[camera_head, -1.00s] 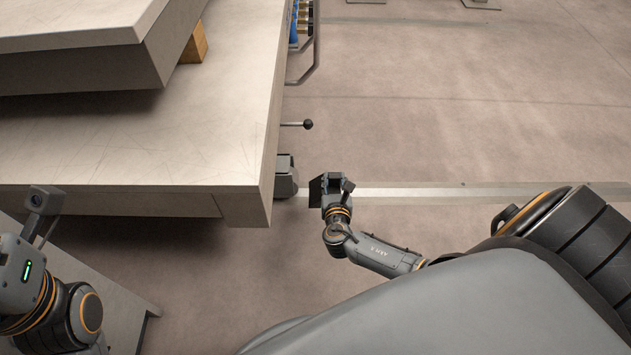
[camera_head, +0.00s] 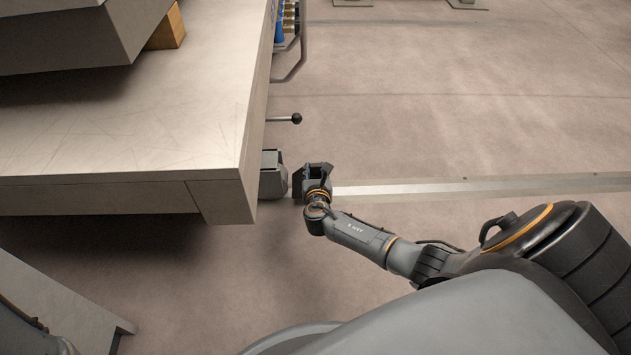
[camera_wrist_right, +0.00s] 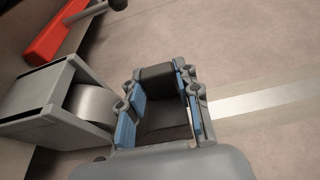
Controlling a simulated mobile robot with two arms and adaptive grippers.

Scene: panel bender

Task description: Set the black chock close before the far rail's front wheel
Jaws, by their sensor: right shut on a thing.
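My right gripper (camera_head: 315,172) is shut on the black chock (camera_head: 298,188), low over the floor rail just right of the wheel. In the right wrist view, the black chock (camera_wrist_right: 158,78) sits between the blue-padded fingers of the right gripper (camera_wrist_right: 160,100), which partly hide it. The grey wheel (camera_wrist_right: 92,105) sits in its housing (camera_wrist_right: 22,128) to the left, with a small gap to the gripper. In the head view the wheel (camera_head: 284,184) shows at the cart's edge. I cannot tell whether the chock touches the floor. My left gripper is out of view.
The pale rail (camera_head: 450,188) runs right across the floor. The large grey table (camera_head: 110,130) overhangs the wheel housing (camera_head: 270,160). A black-knobbed lever (camera_head: 296,119) sticks out beyond it, and a red part (camera_wrist_right: 65,40) lies near it. The floor right of the rail's start is open.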

